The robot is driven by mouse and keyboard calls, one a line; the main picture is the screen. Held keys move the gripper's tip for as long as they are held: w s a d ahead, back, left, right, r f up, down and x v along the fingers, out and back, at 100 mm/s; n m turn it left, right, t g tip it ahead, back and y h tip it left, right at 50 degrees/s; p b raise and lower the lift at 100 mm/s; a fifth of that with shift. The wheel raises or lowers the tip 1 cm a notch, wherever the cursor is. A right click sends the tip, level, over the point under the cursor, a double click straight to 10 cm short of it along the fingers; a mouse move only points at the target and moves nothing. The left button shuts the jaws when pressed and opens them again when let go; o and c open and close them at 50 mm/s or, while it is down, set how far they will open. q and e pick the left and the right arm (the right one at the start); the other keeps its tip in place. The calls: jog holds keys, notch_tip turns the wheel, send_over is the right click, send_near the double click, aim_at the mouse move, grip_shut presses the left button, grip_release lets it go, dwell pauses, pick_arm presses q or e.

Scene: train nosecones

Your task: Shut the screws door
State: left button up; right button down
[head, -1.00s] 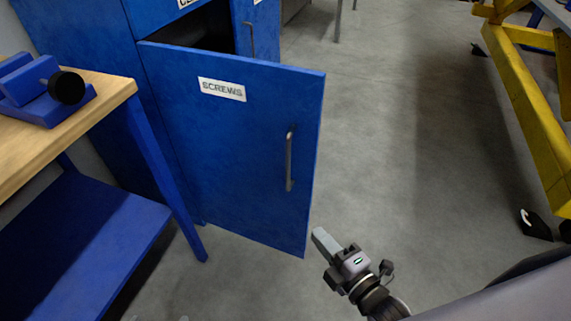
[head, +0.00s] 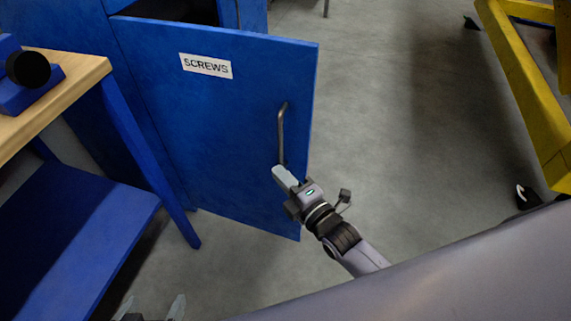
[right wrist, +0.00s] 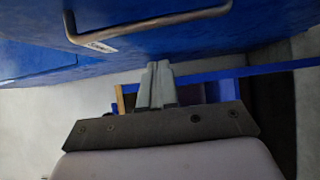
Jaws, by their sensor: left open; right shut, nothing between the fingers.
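The blue screws door (head: 220,125) stands ajar in the head view, with a white label reading SCREWS (head: 206,66) and a grey bar handle (head: 282,133). My right gripper (head: 284,178) is shut and empty, at the lower end of the handle in the picture, in front of the door face. I cannot tell whether it touches. The right wrist view shows the handle (right wrist: 150,24) and the door (right wrist: 185,50) close ahead of my shut fingers (right wrist: 156,84). My left gripper (head: 150,309) shows only its fingertips, apart, at the bottom edge.
A workbench (head: 60,85) with a wooden top and a blue vise (head: 28,80) stands left of the door. A yellow frame (head: 530,90) stands at the right. The grey floor (head: 400,110) between is clear.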

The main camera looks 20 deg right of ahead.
jog(key=w, duration=0.1)
jog(key=w+d, duration=0.1)
jog(key=w, duration=0.1)
jog(key=shift+w+d, duration=0.35)
jog(key=shift+d, duration=0.15)
